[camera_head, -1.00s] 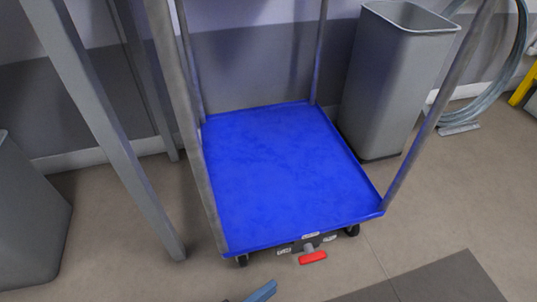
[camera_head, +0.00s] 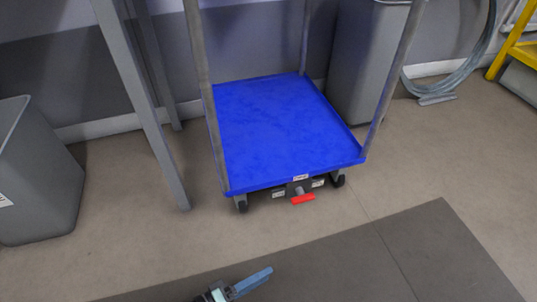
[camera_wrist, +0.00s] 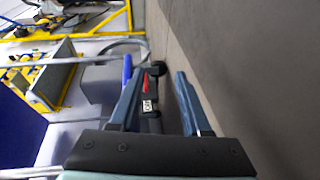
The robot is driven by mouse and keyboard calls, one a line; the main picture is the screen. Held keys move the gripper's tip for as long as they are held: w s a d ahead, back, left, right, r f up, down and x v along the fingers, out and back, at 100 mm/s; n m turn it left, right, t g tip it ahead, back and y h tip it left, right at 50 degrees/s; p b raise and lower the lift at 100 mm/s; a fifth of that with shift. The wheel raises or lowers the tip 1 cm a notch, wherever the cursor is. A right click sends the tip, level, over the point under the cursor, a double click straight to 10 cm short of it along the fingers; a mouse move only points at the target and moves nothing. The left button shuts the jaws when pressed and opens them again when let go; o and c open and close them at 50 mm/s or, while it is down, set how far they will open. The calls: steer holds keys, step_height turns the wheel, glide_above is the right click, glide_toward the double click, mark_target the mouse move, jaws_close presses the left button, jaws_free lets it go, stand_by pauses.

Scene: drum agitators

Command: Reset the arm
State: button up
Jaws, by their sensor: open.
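My gripper (camera_head: 250,282) shows at the bottom edge of the head view, over a dark floor mat. Only its blue finger end and a bit of its body are visible there. In the wrist view, my gripper (camera_wrist: 157,80) has its two blue fingers apart, with nothing held between them. A blue platform cart (camera_head: 275,130) with grey corner posts stands beyond the gripper, clear of it. The red pedal (camera_head: 303,199) on the cart's front also appears between the fingers in the wrist view (camera_wrist: 145,85), farther off. The rest of my arm is hidden.
A grey bin (camera_head: 40,180) stands at the left, another (camera_head: 368,65) behind the cart. A grey metal post (camera_head: 148,110) stands left of the cart. A coiled hose (camera_head: 465,70) and yellow frame (camera_head: 510,45) are at the back right. The dark mat (camera_head: 350,265) in front is clear.

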steer(key=w+a+r+m+g+y, duration=0.2)
steer(key=w+a+r+m+y, duration=0.25)
steer(key=w+r+y, duration=0.4)
steer(key=w+d+r+m+t+y, duration=0.15)
steer(key=w+r, duration=0.25)
steer(key=r, duration=0.6)
steer(key=w+d+r+t+y, duration=0.1)
steer(key=w+r+t+y, duration=0.2)
steer(key=r, duration=0.7)
steer(key=s+d+r+t+p, duration=0.1)
steer(key=s+r+t+p, duration=0.75)
steer(key=r, duration=1.75)
steer(key=s+d+r+t+p, duration=0.25)
steer(key=r+p, duration=1.15)
steer(key=r, duration=1.3)
steer(key=s+d+r+t+p, duration=0.1)
steer(key=s+r+t+p, duration=0.45)
steer(key=r+p, duration=1.35)
step_height(320, 180, up, 42)
steer(key=p, duration=2.8)
steer(key=shift+w+a, duration=0.15)
steer(key=shift+a, duration=0.05)
